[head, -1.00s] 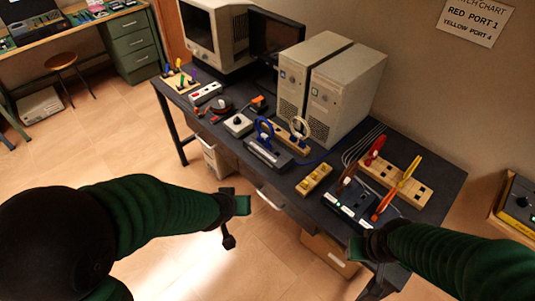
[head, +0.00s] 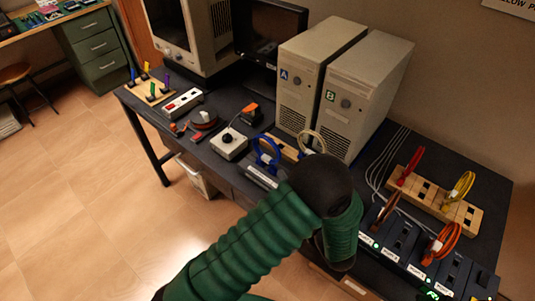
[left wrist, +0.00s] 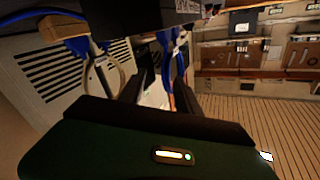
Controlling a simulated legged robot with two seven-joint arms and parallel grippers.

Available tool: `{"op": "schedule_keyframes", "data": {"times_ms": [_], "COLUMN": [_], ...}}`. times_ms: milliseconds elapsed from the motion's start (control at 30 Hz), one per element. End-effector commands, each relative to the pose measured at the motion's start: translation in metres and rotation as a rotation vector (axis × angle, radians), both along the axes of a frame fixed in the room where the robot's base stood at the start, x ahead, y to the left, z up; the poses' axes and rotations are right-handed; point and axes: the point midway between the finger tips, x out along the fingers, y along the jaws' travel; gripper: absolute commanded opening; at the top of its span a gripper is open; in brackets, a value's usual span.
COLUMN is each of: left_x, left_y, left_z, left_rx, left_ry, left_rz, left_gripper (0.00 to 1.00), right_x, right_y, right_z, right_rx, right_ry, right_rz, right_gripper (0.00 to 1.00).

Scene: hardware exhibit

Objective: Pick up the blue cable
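The blue cable (head: 266,151) is a coiled loop standing near the middle of the table, by a dark box at the front edge. My left arm reaches across the front of the table, and its dark joint and green links hide the left gripper in the head view. In the left wrist view, the left gripper (left wrist: 158,92) has its two dark fingers apart. Blue cable (left wrist: 172,55) shows just beyond the fingertips, near the right finger; I cannot tell whether it touches. My right gripper is out of view.
Two computer towers (head: 362,98) stand behind. A beige cable loop (head: 312,141) is close beside the blue one on a wooden block. A wooden rack (head: 432,201) with red and yellow cables is to the right.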

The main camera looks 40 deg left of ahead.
Motion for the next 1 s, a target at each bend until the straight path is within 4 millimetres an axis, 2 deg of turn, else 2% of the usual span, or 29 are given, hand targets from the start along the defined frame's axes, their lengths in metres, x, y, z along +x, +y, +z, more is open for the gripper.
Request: {"op": "schedule_keyframes", "data": {"times_ms": [400, 700, 1000], "left_x": [0.023, 0.028, 0.028], "left_y": [0.07, 0.07, 0.074], "left_z": [-0.006, -0.003, -0.005], "left_rx": [-0.013, -0.006, -0.012], "left_ry": [0.0, 0.0, 0.0], "left_rz": [0.004, -0.001, -0.001], "left_gripper": [0.4, 0.4, 0.0], "right_x": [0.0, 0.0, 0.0], "right_y": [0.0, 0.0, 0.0], "right_z": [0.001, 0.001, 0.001], "right_rx": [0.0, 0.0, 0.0], "right_ry": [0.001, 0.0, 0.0], "right_rz": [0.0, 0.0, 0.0], "right_gripper": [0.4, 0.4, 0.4]}}
